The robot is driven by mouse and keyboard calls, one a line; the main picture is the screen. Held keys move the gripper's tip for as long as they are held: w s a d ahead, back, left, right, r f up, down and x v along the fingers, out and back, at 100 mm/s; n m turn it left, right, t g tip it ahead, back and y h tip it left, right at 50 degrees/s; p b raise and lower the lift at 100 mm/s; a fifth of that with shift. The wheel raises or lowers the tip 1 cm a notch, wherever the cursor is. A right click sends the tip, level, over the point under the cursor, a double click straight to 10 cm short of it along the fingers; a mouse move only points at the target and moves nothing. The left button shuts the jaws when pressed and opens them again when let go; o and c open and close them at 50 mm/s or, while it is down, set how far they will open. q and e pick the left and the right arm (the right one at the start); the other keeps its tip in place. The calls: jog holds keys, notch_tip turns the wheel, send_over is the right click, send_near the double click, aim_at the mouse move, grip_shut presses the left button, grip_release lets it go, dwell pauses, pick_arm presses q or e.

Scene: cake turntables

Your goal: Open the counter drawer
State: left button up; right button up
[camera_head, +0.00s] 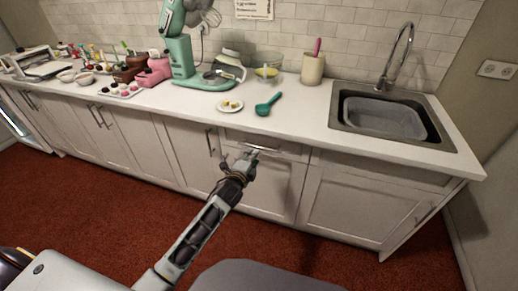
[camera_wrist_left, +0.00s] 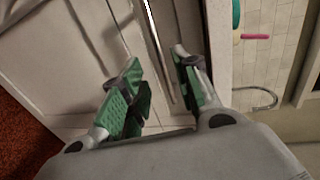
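The counter drawer (camera_head: 290,151) is a narrow pale front under the countertop, above a cabinet door, and looks shut. Its bar handle (camera_head: 264,149) is thin and shiny. My left gripper (camera_head: 240,158) is at the drawer's left part, close to the handle. In the left wrist view, the left gripper (camera_wrist_left: 160,88) is open, with green pads spread apart. A thin bright bar (camera_wrist_left: 154,30), likely the handle, runs toward the gap between the fingers; I cannot tell whether they touch it. My right gripper is not in view.
The white countertop (camera_head: 300,112) overhangs just above the drawer. On it are a teal spoon (camera_head: 268,105), a small plate (camera_head: 231,106), a teal mixer (camera_head: 183,60) and a sink (camera_head: 385,115). Cabinet doors (camera_head: 346,205) flank the drawer. Red carpet (camera_head: 100,215) is open in front.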

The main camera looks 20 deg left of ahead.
aim_at(259, 148)
pick_arm(q)
jog(key=shift+w+d+f, duration=0.1)
jog(key=shift+w+f, duration=0.05)
jog(key=shift+w, duration=0.6)
jog(key=shift+w+f, duration=0.1)
jog(key=shift+w, duration=0.6)
jog(key=shift+w+f, duration=0.2)
jog(key=shift+w, duration=0.5)
jog(key=shift+w+f+b, duration=0.15)
jog(key=shift+w+b, duration=0.2)
jog(key=shift+w, duration=0.7)
jog(key=shift+w+f, duration=0.2)
jog(key=shift+w, duration=0.65)
jog(key=shift+w+f, duration=0.1)
jog(key=shift+w, duration=0.3)
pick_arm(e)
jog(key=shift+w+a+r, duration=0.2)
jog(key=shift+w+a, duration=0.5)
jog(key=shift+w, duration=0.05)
pick_arm(q)
jog(key=c, duration=0.6)
grip_shut()
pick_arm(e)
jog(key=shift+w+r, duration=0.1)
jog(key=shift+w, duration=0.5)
